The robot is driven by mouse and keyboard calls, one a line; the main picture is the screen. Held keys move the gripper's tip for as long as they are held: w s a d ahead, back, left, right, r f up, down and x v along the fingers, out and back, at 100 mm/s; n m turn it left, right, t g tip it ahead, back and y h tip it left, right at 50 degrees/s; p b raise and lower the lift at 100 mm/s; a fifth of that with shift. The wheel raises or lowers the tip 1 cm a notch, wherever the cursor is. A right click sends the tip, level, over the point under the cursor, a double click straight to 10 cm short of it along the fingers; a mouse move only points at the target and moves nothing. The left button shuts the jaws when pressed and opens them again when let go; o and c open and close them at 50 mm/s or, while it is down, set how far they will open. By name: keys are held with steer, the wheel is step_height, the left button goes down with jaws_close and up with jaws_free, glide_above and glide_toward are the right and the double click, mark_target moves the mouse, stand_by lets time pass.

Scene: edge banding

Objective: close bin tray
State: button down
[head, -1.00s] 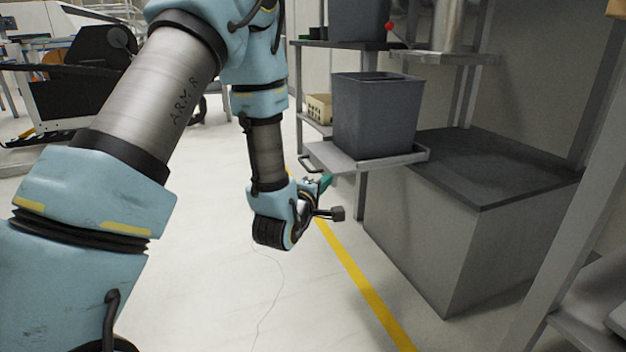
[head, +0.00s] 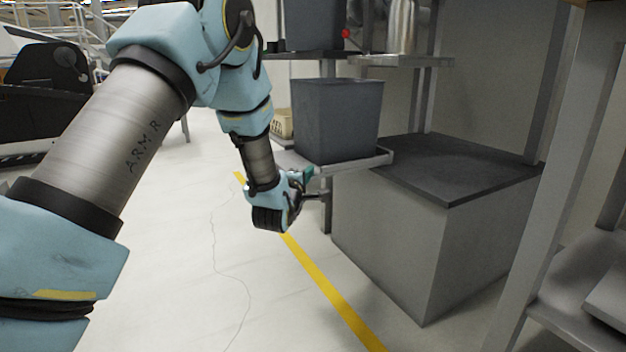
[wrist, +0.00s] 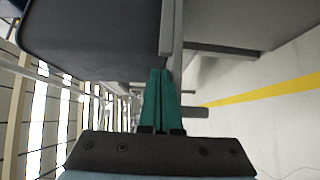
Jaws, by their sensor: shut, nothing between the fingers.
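The bin tray (head: 349,168) is a flat grey pull-out shelf on the rack, with a dark grey bin (head: 337,120) standing upright on it. The tray sticks out from the rack toward my arm. My gripper (head: 308,174) is at the tray's near left edge, with green fingers. In the wrist view the fingers (wrist: 158,98) are together and empty, and their tips are close to a grey bar of the tray (wrist: 171,45). The bin (wrist: 90,35) fills the upper left there. I cannot tell whether the tips touch the tray. My wrist hides the tray's front left part.
A grey cabinet with a dark top (head: 440,220) stands right of the tray. A second bin (head: 314,25) is on the shelf above. A beige basket (head: 283,124) sits behind my forearm. A grey post (head: 545,180) stands at right. The floor around the yellow line (head: 330,295) is clear.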

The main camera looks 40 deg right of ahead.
steer(key=shift+s+d, duration=0.1)
steer(key=shift+d, duration=0.65)
